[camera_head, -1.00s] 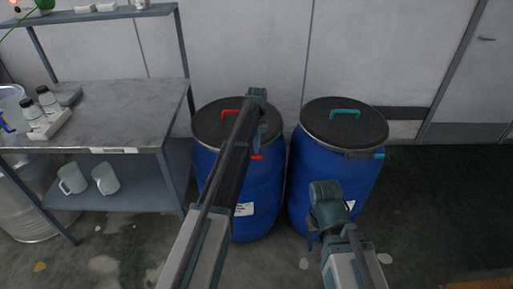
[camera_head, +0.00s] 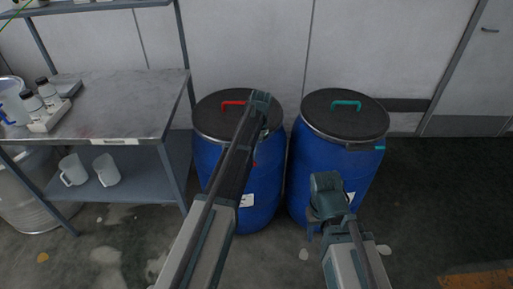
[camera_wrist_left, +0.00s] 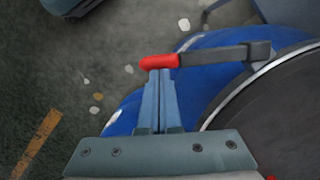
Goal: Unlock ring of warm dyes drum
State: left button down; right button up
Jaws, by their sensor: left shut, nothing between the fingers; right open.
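The drum with the red lid handle (camera_head: 233,103) is a blue drum (camera_head: 262,205) with a black lid, left of a similar drum. Its ring lever (camera_wrist_left: 215,55) is a grey bar with a red tip (camera_wrist_left: 158,62). In the left wrist view it stands swung out from the rim. The red tip partly shows in the head view (camera_head: 254,164). My left gripper (camera_wrist_left: 160,75) is shut and empty, its fingertips right at the red tip; whether they touch is unclear. My arm hides the fingertips in the head view. My right gripper (camera_head: 313,229) is open and empty before the right drum.
The right blue drum (camera_head: 306,170) has a teal lid handle (camera_head: 346,104) and a teal-tipped lever (camera_head: 379,148) lying along its rim. A metal bench (camera_head: 120,100) with bottles (camera_head: 47,91) and white mugs (camera_head: 106,169) stands left. The floor at right is clear.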

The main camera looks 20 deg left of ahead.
pick_arm(q)
jog(key=s+a+m+t+y, duration=0.1)
jog(key=s+a+m, duration=0.8)
jog(key=m, duration=0.3)
jog(key=shift+s+a+t, duration=0.3)
jog(key=shift+s+a, duration=0.05)
jog(key=shift+a, duration=0.3)
jog(key=shift+r, duration=0.1)
pick_arm(e)
jog(key=shift+r, duration=0.1)
